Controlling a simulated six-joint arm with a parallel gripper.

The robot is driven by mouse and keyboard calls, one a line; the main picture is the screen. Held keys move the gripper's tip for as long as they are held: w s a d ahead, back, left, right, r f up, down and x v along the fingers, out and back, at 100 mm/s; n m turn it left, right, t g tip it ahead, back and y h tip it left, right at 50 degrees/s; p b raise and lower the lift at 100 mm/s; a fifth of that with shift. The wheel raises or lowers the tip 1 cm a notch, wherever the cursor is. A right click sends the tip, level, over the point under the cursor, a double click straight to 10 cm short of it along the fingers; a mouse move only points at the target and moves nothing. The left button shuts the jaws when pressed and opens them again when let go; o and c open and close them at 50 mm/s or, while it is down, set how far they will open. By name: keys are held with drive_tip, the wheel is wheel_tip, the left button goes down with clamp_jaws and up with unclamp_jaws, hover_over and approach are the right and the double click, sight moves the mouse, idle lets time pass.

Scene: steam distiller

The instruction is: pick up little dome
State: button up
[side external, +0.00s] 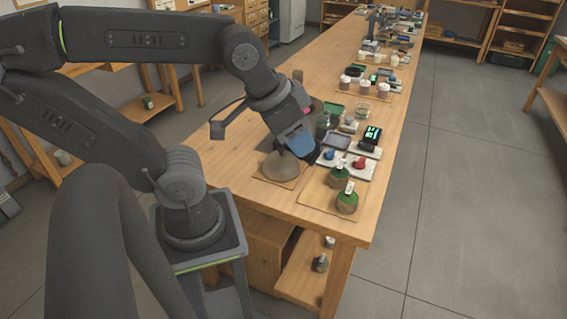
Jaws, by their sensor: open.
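A grey-brown dome (279,167) with a rounded top sits on a thin wooden board (262,178) near the front left of the long table. It looks like the little dome. My gripper (308,152) points down just above and to the right of the dome, with a blue part on its near side. The gripper is open, though its fingertips are small and partly hidden. I cannot tell from this view whether it touches the dome. Nothing is seen held in it.
Two green-topped round pieces (347,200) stand on a wooden board (317,194) at the table's front. White trays with a blue and a red item (359,163) and a black device with a green display (372,134) lie behind. Jars crowd the gripper's far side.

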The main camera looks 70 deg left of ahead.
drive_tip(key=o, duration=0.7)
drive_tip(key=m+g+y, duration=0.5)
drive_tip(key=m, duration=1.1)
approach(279, 149)
drive_tip(key=x, duration=0.5)
drive_tip(key=shift+a, duration=0.35)
drive_tip(key=shift+d+x, duration=0.15)
drive_tip(key=shift+x, duration=1.25)
drive_tip(key=shift+d+x, duration=0.1)
drive_tip(key=shift+x, duration=1.25)
